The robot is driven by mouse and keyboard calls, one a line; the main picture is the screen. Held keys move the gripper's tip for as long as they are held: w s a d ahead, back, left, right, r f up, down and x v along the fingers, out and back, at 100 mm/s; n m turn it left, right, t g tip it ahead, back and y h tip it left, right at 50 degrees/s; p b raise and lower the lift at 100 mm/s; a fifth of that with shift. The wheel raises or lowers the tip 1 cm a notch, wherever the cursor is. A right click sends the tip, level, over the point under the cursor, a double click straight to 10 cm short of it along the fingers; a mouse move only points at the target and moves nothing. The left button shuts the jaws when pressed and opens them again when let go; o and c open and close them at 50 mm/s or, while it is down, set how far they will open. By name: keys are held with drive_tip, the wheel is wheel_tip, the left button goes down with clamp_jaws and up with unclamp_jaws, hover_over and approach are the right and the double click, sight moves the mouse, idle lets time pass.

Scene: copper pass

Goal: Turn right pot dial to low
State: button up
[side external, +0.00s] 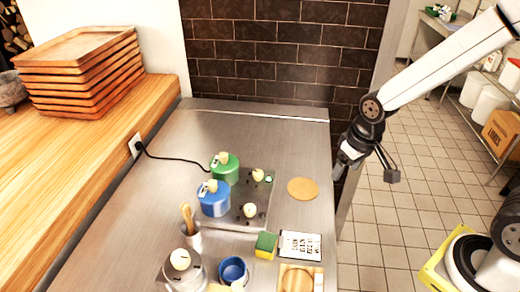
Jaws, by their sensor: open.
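A two-burner hot plate (238,207) sits on the steel counter with a green pot (226,172) on its farther burner and a blue pot (213,203) on its nearer one. A cream dial (258,175) stands to the right of the green pot. A second cream dial (250,210) stands to the right of the blue pot. The dial settings are too small to read. My gripper (342,168) is open and empty, high near the counter's right edge, to the right of the dials and apart from them.
A round tan board (303,189) lies between the dials and my gripper. A green-yellow sponge (265,245), a lettered sign (300,245), a blue cup (233,270) and a utensil holder (192,238) crowd the front. A black cord (170,158) runs behind the pots. The far counter is clear.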

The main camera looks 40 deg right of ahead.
drive_tip(key=w+a+m+g, duration=0.3)
drive_tip(key=w+a, duration=0.1)
drive_tip(key=w, duration=0.8)
drive_tip(key=m+g+y, duration=0.2)
drive_tip(key=g, duration=0.1)
approach(258, 172)
drive_tip(key=shift+x, duration=0.75)
drive_tip(key=shift+s, duration=0.1)
drive_tip(key=shift+x, duration=3.9)
clamp_jaws()
